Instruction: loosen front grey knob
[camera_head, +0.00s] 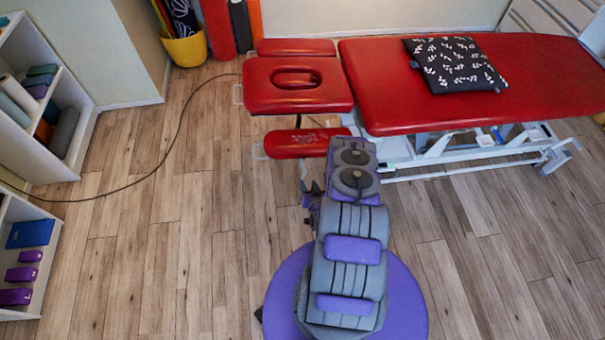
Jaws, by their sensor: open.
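The treatment table (470,82) has a red padded top and a white metal frame. Its head section (265,90) has an oval face opening, with a red pad (290,47) behind it and a lower red armrest pad (300,143) in front. A short grey post shows below the armrest. I cannot make out the front grey knob clearly; it may be hidden by my arm or too small. My arm reaches up the middle. My small dark gripper (312,188) shows partly at its left side, below the armrest, open and seemingly empty.
A black leaf-patterned cushion (454,63) lies on the table. A dark cable (170,155) crosses the floor at left. Shelves (75,165) stand along the left edge. A yellow bin (186,48) stands at the back. The wooden floor on both sides of my arm is mostly clear.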

